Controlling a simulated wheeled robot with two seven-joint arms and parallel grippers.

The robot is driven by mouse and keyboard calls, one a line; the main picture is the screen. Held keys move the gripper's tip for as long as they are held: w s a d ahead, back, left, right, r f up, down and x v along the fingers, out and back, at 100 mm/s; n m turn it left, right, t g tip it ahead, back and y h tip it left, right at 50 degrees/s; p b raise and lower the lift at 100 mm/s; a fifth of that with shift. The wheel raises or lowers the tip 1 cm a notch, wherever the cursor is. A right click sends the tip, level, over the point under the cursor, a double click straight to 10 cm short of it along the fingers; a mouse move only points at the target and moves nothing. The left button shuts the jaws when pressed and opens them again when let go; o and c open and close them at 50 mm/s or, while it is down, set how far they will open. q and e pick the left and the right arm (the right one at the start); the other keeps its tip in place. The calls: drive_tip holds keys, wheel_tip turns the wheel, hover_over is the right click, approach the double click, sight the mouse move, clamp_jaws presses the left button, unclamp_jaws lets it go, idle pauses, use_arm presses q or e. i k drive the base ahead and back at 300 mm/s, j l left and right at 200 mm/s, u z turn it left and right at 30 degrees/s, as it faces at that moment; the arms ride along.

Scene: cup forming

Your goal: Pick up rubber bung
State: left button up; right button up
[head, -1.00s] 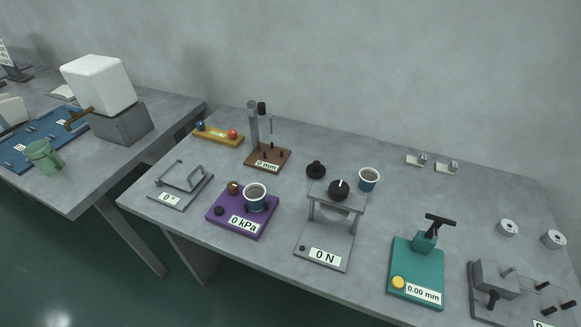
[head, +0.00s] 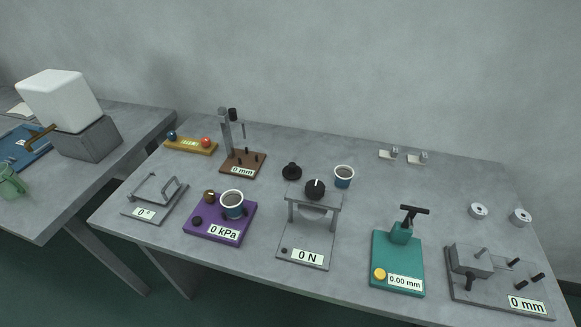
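A small black knobbed piece (head: 291,171), which looks like the rubber bung, stands on the grey table behind the 0 N press and left of a blue-and-white cup (head: 344,177). Nothing touches it. Another blue-and-white cup (head: 232,204) stands on the purple 0 kPa base (head: 206,233). Neither of my grippers shows in the head view.
The 0 N press (head: 306,243) stands in front of the black piece. A brown-based 0 mm stand (head: 243,164) is to its left. A teal 0.00 mm gauge (head: 396,257) and a grey 0 mm fixture (head: 500,283) are at right. Bare tabletop lies right of the far cup.

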sight(292, 172)
drive_tip(key=k+j+z, duration=0.2)
drive_tip(key=z, duration=0.25)
drive_tip(key=k+j+z, duration=0.25)
drive_tip(key=z, duration=0.15)
drive_tip(key=k+j+z, duration=0.25)
drive_tip(key=z, duration=0.2)
drive_tip(key=k+j+z, duration=0.1)
drive_tip(key=k+z, duration=0.15)
drive_tip(key=z, duration=0.15)
